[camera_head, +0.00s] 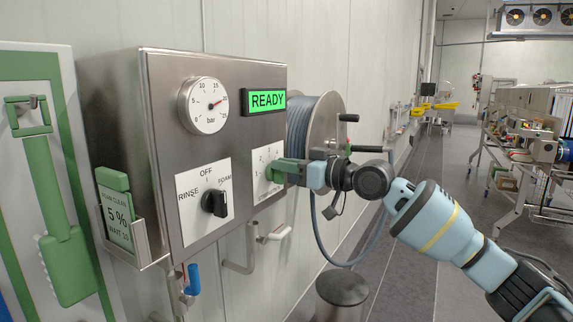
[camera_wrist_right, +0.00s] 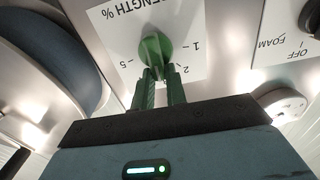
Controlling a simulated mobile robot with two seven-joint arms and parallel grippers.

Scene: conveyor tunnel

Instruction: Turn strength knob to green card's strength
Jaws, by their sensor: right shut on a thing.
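The green card (camera_head: 118,218) stands in a metal holder at the left of the steel control box and reads "FOAM CLEAN 5 %". The strength knob (camera_wrist_right: 153,48) is green and sits on a white plate (camera_wrist_right: 192,20) marked "STRENGTH %". In the wrist view the plate is upside down, with 5 at left and 1 and 2 at right; my gripper hides part of the scale. My right gripper (camera_head: 280,171) is shut on the knob, its fingers (camera_wrist_right: 160,84) gripping it from the front. The knob's exact setting is unclear. My left gripper is not in view.
The box (camera_head: 160,120) also carries a pressure gauge (camera_head: 203,105), a "READY" display (camera_head: 264,101) and a black OFF/RINSE/FOAM knob (camera_head: 215,203) turned toward FOAM. A hose reel (camera_head: 325,112) stands behind my right gripper. The aisle floor lies right.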

